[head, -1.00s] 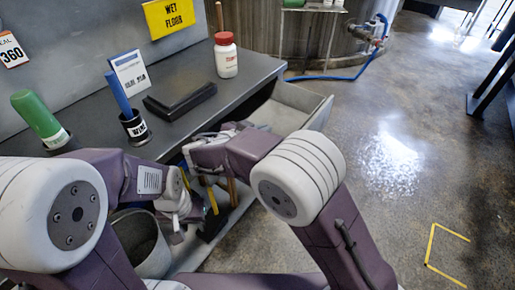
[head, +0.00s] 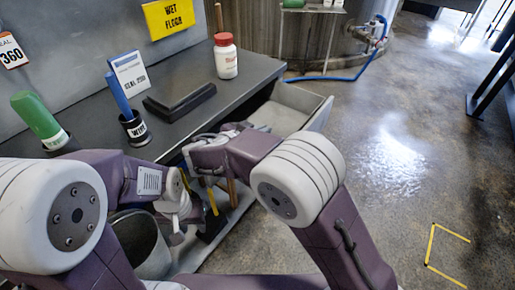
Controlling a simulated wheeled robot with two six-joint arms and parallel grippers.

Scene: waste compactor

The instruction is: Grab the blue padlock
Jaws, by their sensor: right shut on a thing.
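I cannot make out the blue padlock for certain in the head view. A small dark blue shape (head: 207,226) lies low between my arms, too unclear to name. My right gripper (head: 207,178) is partly visible at the end of the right forearm, low beside the table's front edge. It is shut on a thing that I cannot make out. My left gripper (head: 176,228) points down beside the grey bin, left of the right gripper. Its fingertips are too small and covered to tell whether they are open.
The dark table (head: 205,118) holds a red-capped white jar (head: 225,58), a black tray (head: 180,100), a black cup (head: 135,129) and a green bottle (head: 37,115). A grey bin (head: 140,240) stands below. An open grey drawer (head: 300,95) juts out.

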